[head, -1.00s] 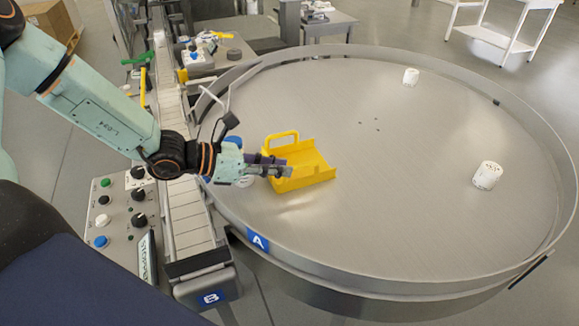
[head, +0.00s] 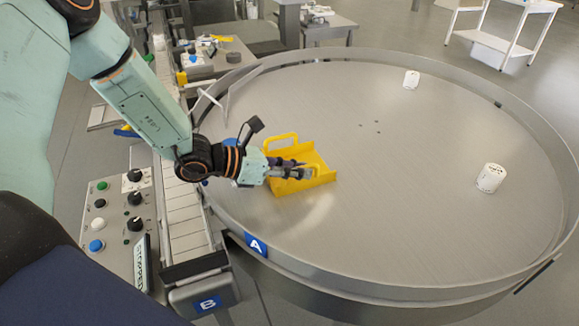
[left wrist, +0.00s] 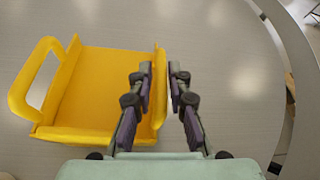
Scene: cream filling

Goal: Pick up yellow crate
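The yellow crate (head: 318,180) is a shallow open tray with a loop handle, upright on the round steel table. In the left wrist view, the crate (left wrist: 95,85) fills the left half, its handle at far left. My left gripper (head: 306,169) is low at the crate's near side and covers part of it. In the left wrist view, the fingers of the left gripper (left wrist: 161,70) stand apart, one inside the crate and one outside, with the right-hand wall between them. A gap shows beside the wall. My right gripper is not in view.
The round steel table (head: 400,235) has a raised rim. White cans stand at its back (head: 411,79) and right (head: 490,178). A conveyor (head: 185,215) and a button panel (head: 115,220) lie to the left. The table's middle and front are clear.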

